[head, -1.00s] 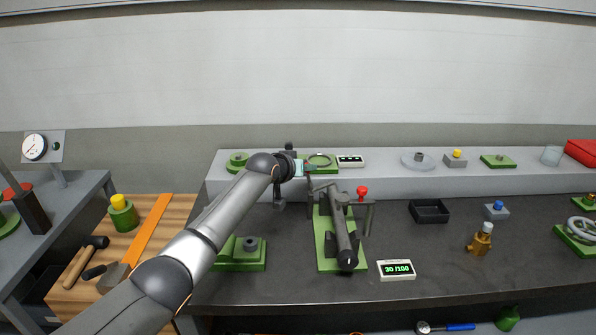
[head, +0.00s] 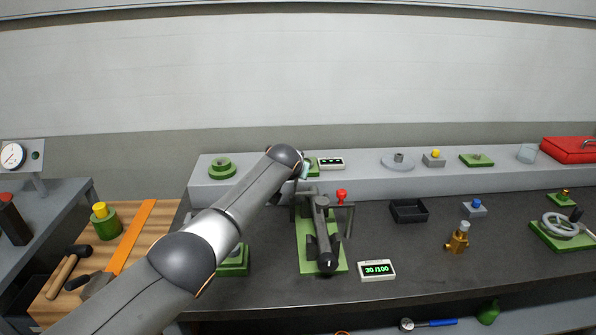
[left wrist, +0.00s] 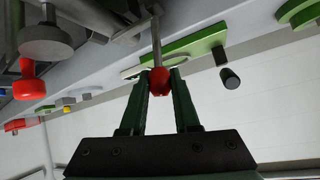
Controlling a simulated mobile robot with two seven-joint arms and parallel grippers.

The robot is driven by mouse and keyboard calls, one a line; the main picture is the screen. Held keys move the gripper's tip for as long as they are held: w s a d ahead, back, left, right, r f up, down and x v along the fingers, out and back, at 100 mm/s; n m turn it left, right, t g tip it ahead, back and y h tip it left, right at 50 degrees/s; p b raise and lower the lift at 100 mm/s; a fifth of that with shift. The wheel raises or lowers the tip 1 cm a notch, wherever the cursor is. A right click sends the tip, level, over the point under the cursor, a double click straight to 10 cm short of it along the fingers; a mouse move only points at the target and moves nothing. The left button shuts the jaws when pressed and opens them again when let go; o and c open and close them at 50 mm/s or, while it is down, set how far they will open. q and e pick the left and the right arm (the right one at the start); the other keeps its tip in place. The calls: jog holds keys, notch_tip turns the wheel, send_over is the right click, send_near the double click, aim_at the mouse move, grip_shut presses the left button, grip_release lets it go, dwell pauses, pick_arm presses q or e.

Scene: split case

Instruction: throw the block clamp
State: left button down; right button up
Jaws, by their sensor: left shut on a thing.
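The block clamp (head: 322,240) is a dark grey bar mechanism on a green base, standing on the dark bench. A red knob (head: 341,195) stands at its far right side. In the left wrist view my left gripper (left wrist: 160,80) is shut on a red ball knob (left wrist: 159,88) at the end of a thin grey rod. Another red knob (left wrist: 28,82) shows at the left of the wrist view. My right gripper is not in view.
A display (head: 377,270) reading 30/100 stands right of the clamp. A black tray (head: 409,211) and a brass part (head: 457,237) are farther right. A grey shelf (head: 365,172) with green-based parts runs behind.

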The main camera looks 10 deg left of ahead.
pick_arm(q)
jog(key=c, duration=0.6)
grip_release()
jog(key=shift+c, duration=0.2)
jog(key=shift+r, duration=0.1)
jog(key=p+v, duration=0.1)
jog(key=v, duration=1.1)
jog(key=shift+s, duration=0.2)
